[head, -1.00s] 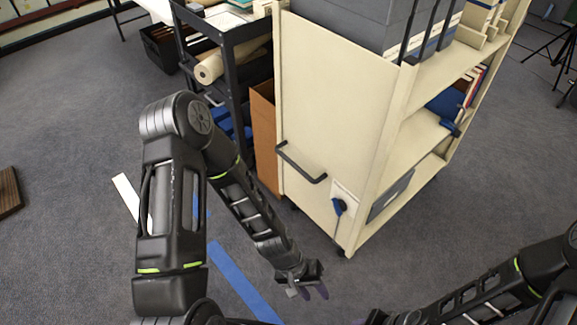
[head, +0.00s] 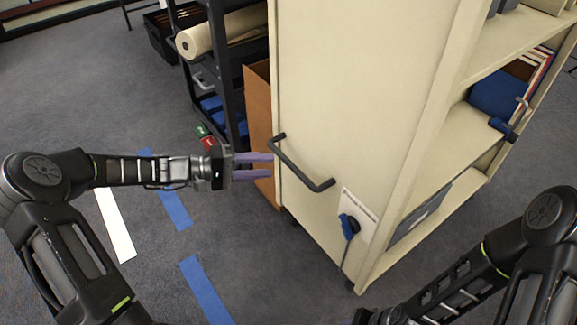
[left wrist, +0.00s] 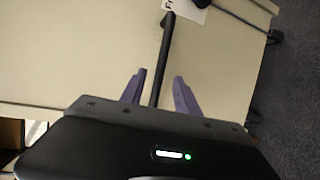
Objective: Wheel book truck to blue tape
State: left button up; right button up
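The cream book truck (head: 355,80) stands at the centre right, its end panel facing me. A dark bar handle (head: 303,170) sticks out from that panel. Blue tape strips (head: 205,290) lie on the floor to the left of the truck. My left gripper (head: 255,166) is open, its purple fingers level beside the handle's left end. In the left wrist view the handle (left wrist: 166,55) runs between the two spread fingers (left wrist: 158,92), which are apart from it. My right gripper (head: 360,319) is only barely seen at the bottom edge.
A black cart (head: 232,75) with a cream roll (head: 222,32) stands close behind the truck's left side, next to a brown board (head: 258,110). A white strip (head: 116,225) lies on the floor. Open grey carpet (head: 60,100) is at the left.

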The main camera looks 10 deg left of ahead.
aim_at(291, 163)
pick_arm(q)
jog(key=shift+d, duration=0.15)
jog(key=b+x, duration=0.2)
jog(key=x, duration=0.5)
jog(key=shift+w+d+f+b, duration=0.1)
jog(key=shift+d+f+b, duration=0.1)
jog(key=shift+d+b, duration=0.15)
grip_shut()
dwell(1.1)
